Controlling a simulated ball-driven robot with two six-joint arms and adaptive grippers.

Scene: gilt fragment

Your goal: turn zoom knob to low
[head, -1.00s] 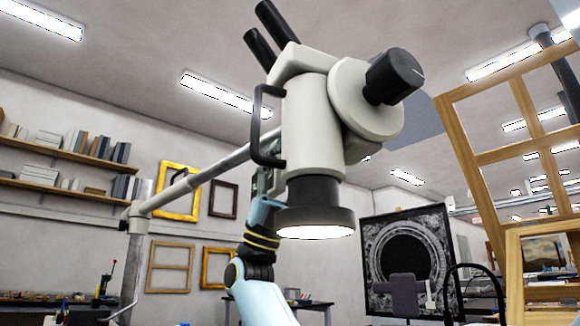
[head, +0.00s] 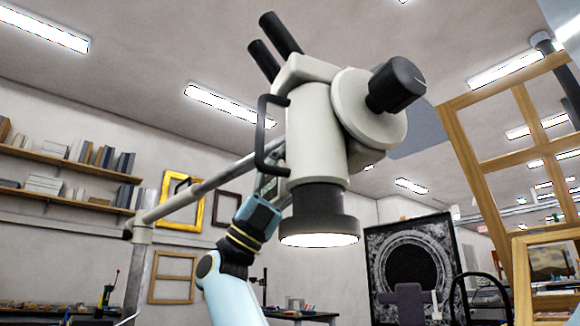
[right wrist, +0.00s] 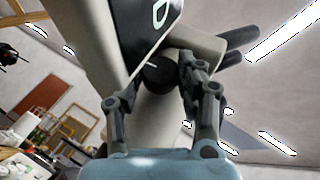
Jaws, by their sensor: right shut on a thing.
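The pale microscope (head: 314,130) hangs on its boom, with a black handle (head: 264,135) on its left side. A large black knob (head: 397,84) with a white pointer line is on its right side, and no gripper touches it. My right gripper (head: 272,184) is at the microscope's left side, low by the handle, its tips partly hidden. In the right wrist view its fingers close on a dark round knob, the zoom knob (right wrist: 158,72). That knob is hidden in the head view, and its setting cannot be read. My left gripper is not in view.
The boom arm (head: 200,185) runs left from the microscope, behind my right gripper. The lit black lens ring (head: 318,214) is just right of the gripper. A wooden frame (head: 480,150) stands far right. Shelves and picture frames are on the wall behind.

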